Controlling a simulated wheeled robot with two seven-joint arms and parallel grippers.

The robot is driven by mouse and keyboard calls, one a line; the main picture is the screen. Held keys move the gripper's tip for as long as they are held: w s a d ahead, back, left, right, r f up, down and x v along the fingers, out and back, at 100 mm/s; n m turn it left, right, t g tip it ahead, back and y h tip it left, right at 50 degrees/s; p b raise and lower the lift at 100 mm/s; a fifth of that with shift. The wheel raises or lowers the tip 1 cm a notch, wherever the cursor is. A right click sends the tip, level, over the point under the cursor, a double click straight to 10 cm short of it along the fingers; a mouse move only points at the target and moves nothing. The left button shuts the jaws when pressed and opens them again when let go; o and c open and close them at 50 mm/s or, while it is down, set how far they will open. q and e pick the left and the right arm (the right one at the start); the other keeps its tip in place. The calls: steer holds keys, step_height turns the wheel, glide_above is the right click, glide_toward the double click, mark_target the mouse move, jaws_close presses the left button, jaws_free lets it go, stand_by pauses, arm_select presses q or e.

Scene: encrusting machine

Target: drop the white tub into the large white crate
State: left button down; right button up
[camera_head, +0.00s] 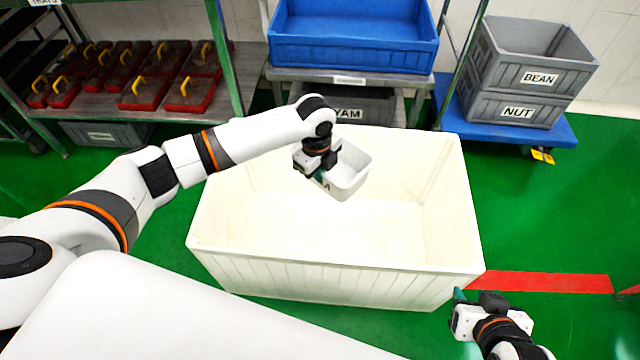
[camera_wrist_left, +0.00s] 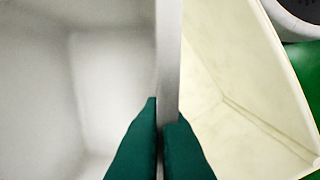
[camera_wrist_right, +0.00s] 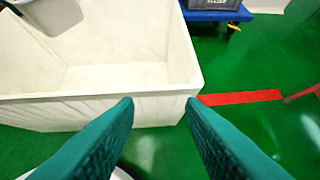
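The white tub (camera_head: 347,172) hangs over the inside of the large white crate (camera_head: 330,272), tilted. My left gripper (camera_head: 318,172) is shut on the tub's wall. In the left wrist view the green fingers (camera_wrist_left: 160,130) pinch the tub wall (camera_wrist_left: 168,60) between them, with the tub's inside filling the left half. The right wrist view also shows the tub (camera_wrist_right: 52,12) at the top left. My right gripper (camera_head: 462,300) is outside the crate's front right corner. In the right wrist view its fingers (camera_wrist_right: 160,110) are apart and hold nothing.
A blue bin (camera_head: 352,52) stands on a table behind the crate. Grey bins (camera_head: 530,72) are stacked on a blue dolly (camera_head: 548,135) at the back right. A rack (camera_head: 100,105) with red boxes stands at the back left.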

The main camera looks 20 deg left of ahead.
mark_target(320, 188)
arm_select(q)
steer(key=shift+w+f+m, duration=0.25)
steer(key=shift+f+m, duration=0.05)
steer(key=shift+f, duration=0.05)
steer(key=shift+f+b, duration=0.75)
steer(key=shift+b, duration=0.25)
steer(key=shift+f+b, duration=0.7)
steer(key=shift+b, duration=0.15)
arm_select(e)
steer(key=w+a+r+t+y, duration=0.35)
steer(key=w+r+t, duration=0.35)
steer(key=r+t, duration=0.3)
arm_select(q)
steer(key=shift+f+b, duration=0.65)
steer(key=shift+b, duration=0.05)
steer(key=shift+f+b, duration=0.65)
steer(key=shift+b, duration=0.15)
steer(key=shift+f, duration=0.15)
arm_select(e)
steer(key=s+r+t+y, duration=0.2)
steer(key=s+r+t, duration=0.3)
steer(key=r, duration=0.8)
steer(key=shift+a+n+t+y, duration=0.25)
steer(key=shift+n+t+y, duration=0.15)
steer(key=shift+t, duration=1.4)
steer(key=shift+s, duration=0.1)
arm_select(q)
steer(key=c, duration=1.6)
jaws_free()
